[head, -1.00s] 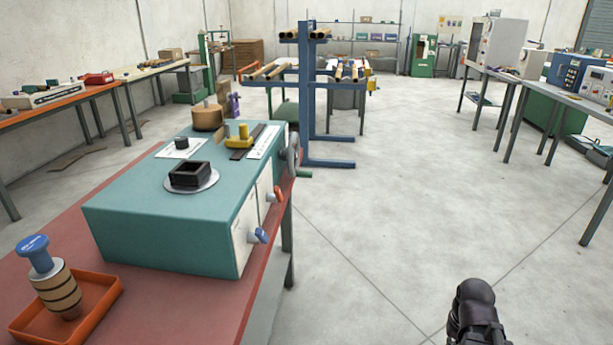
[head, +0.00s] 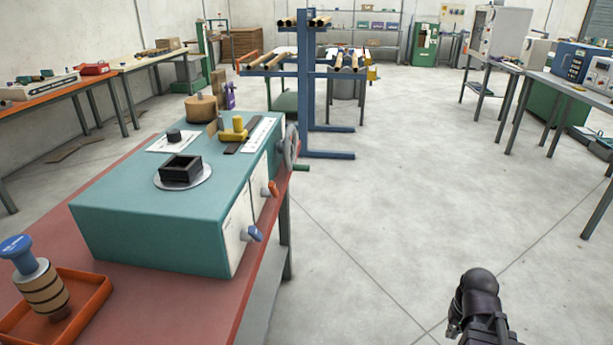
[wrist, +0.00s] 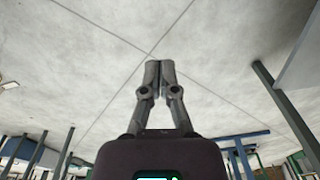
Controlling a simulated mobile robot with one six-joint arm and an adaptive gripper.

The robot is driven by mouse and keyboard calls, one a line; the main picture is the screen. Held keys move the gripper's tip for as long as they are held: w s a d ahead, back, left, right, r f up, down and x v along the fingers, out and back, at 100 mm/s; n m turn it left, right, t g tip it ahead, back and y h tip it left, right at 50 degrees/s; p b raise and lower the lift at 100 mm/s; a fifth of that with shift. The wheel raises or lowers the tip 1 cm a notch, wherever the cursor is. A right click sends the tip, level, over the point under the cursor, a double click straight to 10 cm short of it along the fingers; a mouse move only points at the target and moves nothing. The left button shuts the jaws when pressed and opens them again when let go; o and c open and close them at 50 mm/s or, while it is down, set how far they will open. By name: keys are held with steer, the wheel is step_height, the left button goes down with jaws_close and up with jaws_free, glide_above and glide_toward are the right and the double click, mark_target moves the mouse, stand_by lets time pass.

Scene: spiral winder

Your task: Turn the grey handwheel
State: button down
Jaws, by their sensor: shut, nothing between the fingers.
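The grey handwheel (head: 291,146) is on the right side of the teal winder box (head: 150,235), seen nearly edge-on, with a green crank handle (head: 301,168) sticking out to the right. My gripper (wrist: 160,64) is shut and empty in the wrist view, its two fingers side by side over bare floor. In the head view only a dark part of my arm shows at the bottom right, well apart from the handwheel. The handwheel cannot be made out in the wrist view.
The winder stands on a red bench (head: 215,290). An orange knob (head: 270,188) and a blue knob (head: 252,234) stick out of its side below the wheel. A blue rack (head: 310,100) with tubes stands behind. The floor to the right is clear.

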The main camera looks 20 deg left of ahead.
mark_target(309, 171)
steer(key=w+a+r+n+t+y+b, duration=0.1)
steer(key=w+a+r+n+t+y, duration=0.15)
steer(key=w+a, duration=0.6)
steer(key=w+a+r+n+t+y, duration=0.2)
steer(key=w+a+n+t+y, duration=0.15)
steer(key=a, duration=0.95)
steer(key=w+a+r+m+t+h+b, duration=0.1)
steer(key=a+r+t, duration=0.5)
steer(key=a, duration=0.6)
steer(key=w+a+r+m+t+h+b, duration=0.1)
steer(key=a+r+t, duration=0.5)
steer(key=a, duration=0.6)
steer(key=shift+w+a+r+m, duration=0.25)
steer(key=shift+w+a+m, duration=0.15)
steer(key=shift+w+m, duration=0.65)
steer(key=shift+w, duration=0.2)
steer(key=p+x, duration=0.1)
steer(key=x, duration=1.2)
steer(key=shift+w+r, duration=0.1)
steer(key=shift+w, duration=0.3)
